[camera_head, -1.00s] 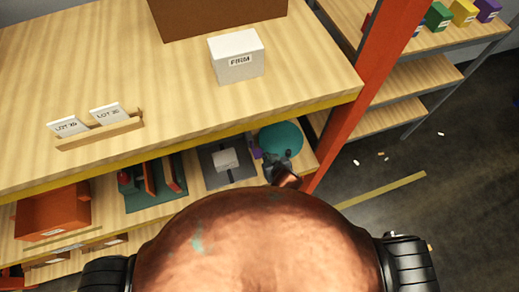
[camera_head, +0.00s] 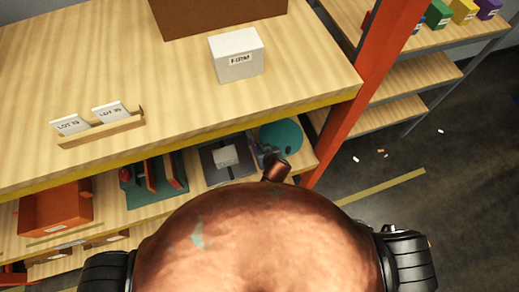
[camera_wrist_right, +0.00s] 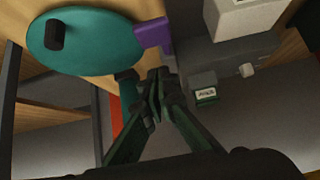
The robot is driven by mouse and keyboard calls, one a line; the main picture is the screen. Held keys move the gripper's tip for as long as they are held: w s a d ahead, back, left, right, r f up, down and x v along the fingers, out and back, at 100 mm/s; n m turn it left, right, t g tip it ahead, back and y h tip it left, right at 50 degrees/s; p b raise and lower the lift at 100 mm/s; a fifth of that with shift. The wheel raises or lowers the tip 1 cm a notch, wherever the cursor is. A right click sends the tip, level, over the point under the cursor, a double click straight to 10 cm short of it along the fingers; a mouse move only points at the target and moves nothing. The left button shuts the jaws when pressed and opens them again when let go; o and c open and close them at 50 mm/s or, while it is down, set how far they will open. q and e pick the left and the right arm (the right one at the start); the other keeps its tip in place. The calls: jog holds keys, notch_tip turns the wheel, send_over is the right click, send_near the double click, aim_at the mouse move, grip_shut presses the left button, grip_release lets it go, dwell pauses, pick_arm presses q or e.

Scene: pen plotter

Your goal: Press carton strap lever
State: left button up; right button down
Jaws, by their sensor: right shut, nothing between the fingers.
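On the lower shelf stands a grey device (camera_head: 213,172) with a white block (camera_head: 225,156) on it. In the right wrist view the device (camera_wrist_right: 225,57) shows at upper right, with the white block (camera_wrist_right: 240,18) on top. A purple tab (camera_wrist_right: 153,35) sticks out at its left, beside a teal disc (camera_wrist_right: 85,40). I cannot tell for certain which part is the strap lever. My right gripper (camera_wrist_right: 158,78) is shut and empty, its tips just below the purple tab in the picture; contact is unclear. It also shows small in the head view (camera_head: 268,155). My left gripper is out of view.
The upper shelf (camera_head: 190,95) overhangs the device, and an orange post (camera_head: 345,130) stands right of it. A green fixture (camera_head: 153,183) and an orange bin (camera_head: 57,205) lie to the left. A labelled plate (camera_wrist_right: 206,96) sits near my fingers.

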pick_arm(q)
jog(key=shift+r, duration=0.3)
pick_arm(e)
jog(key=shift+w+a+f, duration=0.1)
jog(key=shift+w+f, duration=0.05)
jog(key=shift+f, duration=0.7)
jog(key=shift+w+f, duration=0.2)
jog(key=shift+f, duration=0.6)
jog(key=shift+w+a+f, duration=0.1)
jog(key=shift+w+f, duration=0.05)
jog(key=shift+f, duration=0.7)
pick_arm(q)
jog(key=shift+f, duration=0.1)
pick_arm(e)
jog(key=shift+f, duration=0.1)
